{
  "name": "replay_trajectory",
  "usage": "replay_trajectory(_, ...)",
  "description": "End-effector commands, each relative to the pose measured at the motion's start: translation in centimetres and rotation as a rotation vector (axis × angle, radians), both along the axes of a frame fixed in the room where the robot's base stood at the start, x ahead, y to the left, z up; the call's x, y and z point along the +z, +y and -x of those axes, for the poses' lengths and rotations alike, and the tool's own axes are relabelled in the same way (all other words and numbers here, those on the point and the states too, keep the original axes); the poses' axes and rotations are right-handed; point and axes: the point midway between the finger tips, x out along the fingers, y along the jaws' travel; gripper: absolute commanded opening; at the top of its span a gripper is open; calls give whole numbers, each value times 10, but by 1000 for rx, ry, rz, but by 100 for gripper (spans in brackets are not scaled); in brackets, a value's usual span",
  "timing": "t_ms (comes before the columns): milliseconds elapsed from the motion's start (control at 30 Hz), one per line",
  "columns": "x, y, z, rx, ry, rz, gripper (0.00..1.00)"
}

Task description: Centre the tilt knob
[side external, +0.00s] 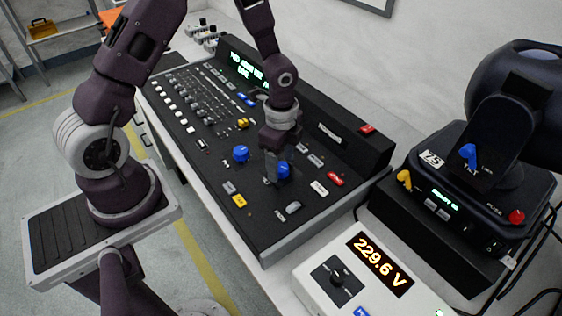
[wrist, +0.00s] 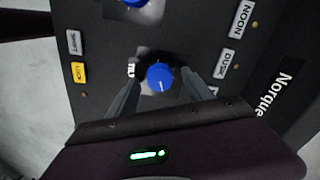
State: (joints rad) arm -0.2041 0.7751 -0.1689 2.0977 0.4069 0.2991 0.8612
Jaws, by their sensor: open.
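A blue knob (wrist: 160,77) with a pale pointer mark sits on the dark console, between the two fingers of my gripper (wrist: 160,72) in the wrist view. Its mark seems to point down in that picture. A printed label beside it is partly hidden by a finger, so I cannot read it in full. In the side external view this blue knob (side external: 284,171) is partly covered by my gripper (side external: 274,178), which points down at it. The fingers are open, with a gap on each side of the knob in the wrist view.
A second blue knob (side external: 240,153) stands close by, left of my gripper. The console (side external: 215,170) also carries faders and coloured buttons, including a red one (side external: 335,178). A moving-head light (side external: 515,110) with a blue TILT lever (side external: 467,152) and a voltage box (side external: 325,285) stand to the right.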

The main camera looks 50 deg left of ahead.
Motion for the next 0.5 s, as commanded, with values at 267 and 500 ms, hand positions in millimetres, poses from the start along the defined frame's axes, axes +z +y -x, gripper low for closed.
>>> replay_trajectory(267,-4,0,0,1,0,-1,59)
replay_trajectory(500,-4,0,0,1,0,-1,14)
